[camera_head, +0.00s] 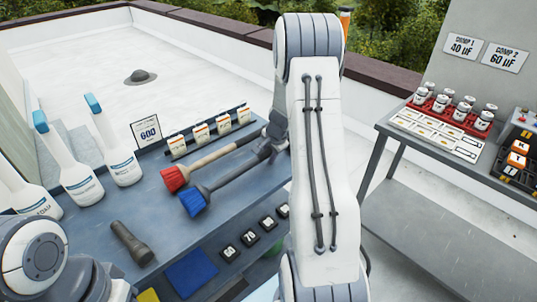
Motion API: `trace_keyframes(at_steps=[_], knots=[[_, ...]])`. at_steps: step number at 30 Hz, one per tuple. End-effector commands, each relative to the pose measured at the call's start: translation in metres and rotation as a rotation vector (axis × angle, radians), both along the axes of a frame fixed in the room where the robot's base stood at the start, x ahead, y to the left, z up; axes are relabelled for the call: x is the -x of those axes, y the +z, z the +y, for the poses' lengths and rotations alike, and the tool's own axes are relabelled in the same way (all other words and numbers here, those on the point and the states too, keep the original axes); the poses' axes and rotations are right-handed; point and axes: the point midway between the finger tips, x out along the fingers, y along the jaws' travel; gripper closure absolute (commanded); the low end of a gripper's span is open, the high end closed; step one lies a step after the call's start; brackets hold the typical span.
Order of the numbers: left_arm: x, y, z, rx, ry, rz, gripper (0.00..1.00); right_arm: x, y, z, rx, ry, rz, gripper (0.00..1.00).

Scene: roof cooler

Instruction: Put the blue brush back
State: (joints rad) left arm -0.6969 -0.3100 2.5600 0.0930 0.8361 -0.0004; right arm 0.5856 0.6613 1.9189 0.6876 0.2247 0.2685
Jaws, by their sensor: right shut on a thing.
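The blue brush (195,201) has blue bristles and a dark handle, and it slants up to the right over the grey bench (190,232). My right gripper (267,151) is shut on the upper end of its handle, partly hidden by my arm. I cannot tell whether the brush touches the bench. A red brush (174,179) with a pale handle lies just behind it, nearly parallel. My left arm shows at the bottom left, but its gripper is out of view.
A tagged rack (200,133) lines the back. A second table (425,148) holds cans at right.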

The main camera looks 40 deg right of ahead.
Motion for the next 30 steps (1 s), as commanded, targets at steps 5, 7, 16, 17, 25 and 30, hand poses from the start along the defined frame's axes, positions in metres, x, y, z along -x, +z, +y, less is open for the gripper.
trace_keyframes(at_steps=[5,7,16,17,25,30], knots=[[0.0,-0.007,0.0,0.0,0.0,0.0,0.5,0.009,-0.029,0.006,-0.02,0.0,0.039,0.32],[0.0,-0.007,0.0,0.0,0.0,0.0,0.5,0.01,-0.029,0.005,-0.02,0.0,0.04,0.32],[0.0,-0.006,0.0,0.0,0.0,0.0,0.5,0.011,-0.03,0.003,-0.021,-0.002,0.04,0.32],[0.0,-0.006,0.0,0.0,0.0,0.0,0.5,0.011,-0.03,0.003,-0.021,-0.002,0.04,0.32],[0.0,-0.003,0.0,0.0,0.0,0.0,0.5,0.014,-0.015,0.002,-0.017,-0.002,0.034,0.32],[0.0,0.006,0.0,0.0,0.0,0.0,0.5,0.026,0.022,0.006,-0.005,-0.004,0.022,0.32]])
